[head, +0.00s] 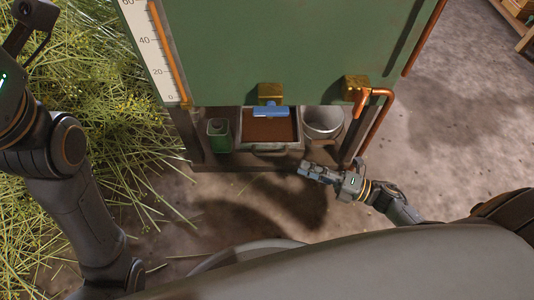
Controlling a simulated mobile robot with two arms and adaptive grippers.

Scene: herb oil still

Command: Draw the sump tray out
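The sump tray (270,146) sits in the low bay under the green still, with brown content inside and a handle bar along its front edge. My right gripper (306,170) is just in front of and to the right of the tray's handle, apart from it as far as I can see. Its fingers lie close together in the picture, and I cannot tell whether they are open. My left arm comes in at the left, and its gripper is out of the frame.
The green still body (290,50) hangs over the tray, with a blue-handled brass tap (270,108) above it. A green can (219,135) stands left of the tray and a metal pot (323,122) right. A copper pipe (376,125) runs down at the right. Cut herbs cover the left ground.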

